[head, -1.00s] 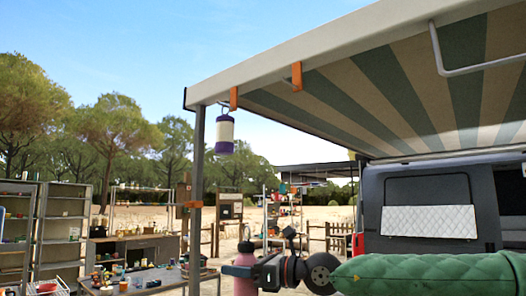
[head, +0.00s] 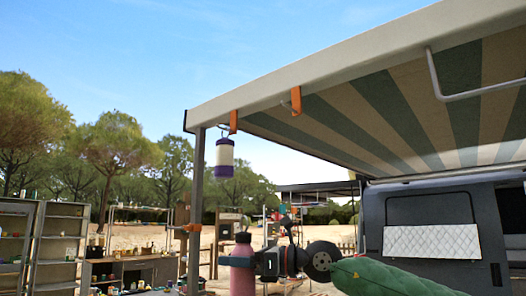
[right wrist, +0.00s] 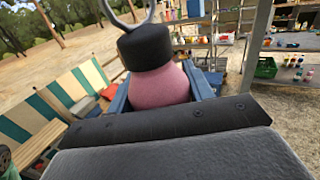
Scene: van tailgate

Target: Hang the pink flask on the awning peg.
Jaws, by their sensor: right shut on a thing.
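The pink flask (head: 243,272) is upright, with a dark cap in the head view. My right gripper (head: 250,262) is shut around its body from the right. In the right wrist view the flask (right wrist: 160,86) sits between the blue-grey fingers, with a metal ring above its black cap (right wrist: 158,46). Two orange pegs hang from the awning's front edge. The left peg (head: 233,121) has a white and purple lantern (head: 225,158) hanging by it. The right peg (head: 296,99) looks bare. The flask is well below both pegs. My left gripper is out of view.
The white awning beam (head: 330,65) runs above. The van (head: 430,225) is at right. Open air lies between flask and pegs.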

